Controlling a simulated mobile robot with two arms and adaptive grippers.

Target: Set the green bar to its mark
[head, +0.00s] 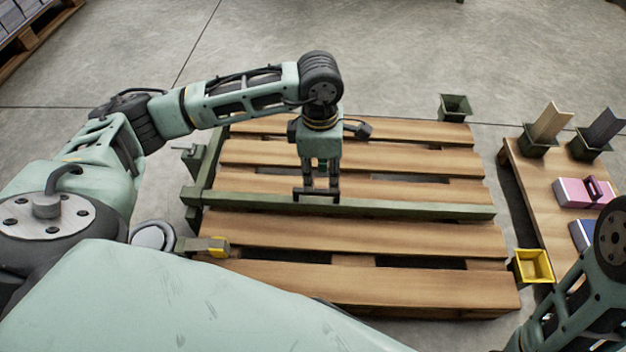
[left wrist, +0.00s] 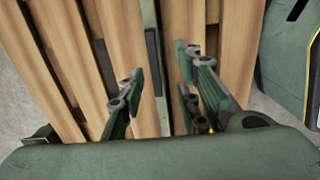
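The long green bar (head: 420,208) lies across the wooden pallet from left to right. Its left end meets a green side rail (head: 208,160). A dark handle-like piece (head: 301,195) shows on the bar below my left gripper (head: 320,188). In the left wrist view, my left gripper (left wrist: 160,82) has its fingers apart, one on each side of the dark piece (left wrist: 154,65), with gaps visible. My right gripper is out of view; only my right arm shows.
The slatted pallet (head: 400,241) has gaps between its boards. A yellow open bin (head: 533,266) is at its right front corner, and a green bin (head: 455,107) at the back. A low wooden table (head: 535,190) at right holds bins and pink boxes (head: 573,193).

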